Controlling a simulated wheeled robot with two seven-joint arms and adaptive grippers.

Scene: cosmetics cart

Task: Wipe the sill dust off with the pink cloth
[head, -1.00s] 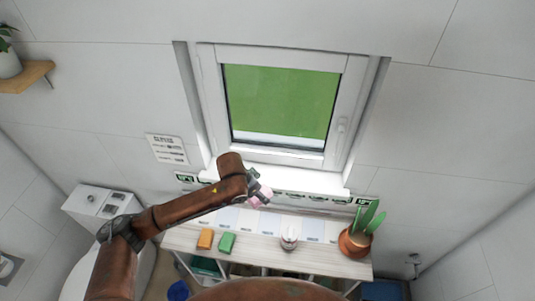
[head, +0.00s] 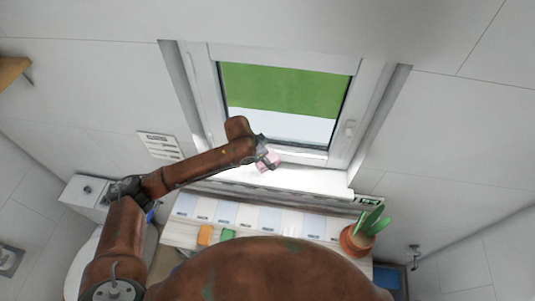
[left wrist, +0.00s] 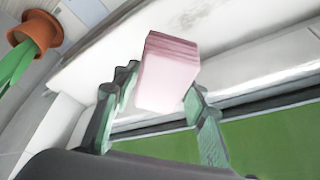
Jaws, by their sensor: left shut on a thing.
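My left gripper (head: 264,154) is shut on a folded pink cloth (head: 267,162) in the head view, over the window sill. In the left wrist view the pink cloth (left wrist: 168,72) sits between the two fingers of my left gripper (left wrist: 160,95). The white sill (head: 308,178) runs below the window; it also shows in the left wrist view (left wrist: 240,62). A greyish-brown smudge, apparently dust (left wrist: 192,15), lies on the sill beyond the cloth. I cannot tell whether the cloth touches the sill. My right gripper is not in view.
A window (head: 285,95) with a handle stands behind the sill. Below is a shelf top with an orange sponge (head: 205,235), a green sponge (head: 228,234) and a potted plant (head: 357,238) at the right. A toilet (head: 88,250) is at the left.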

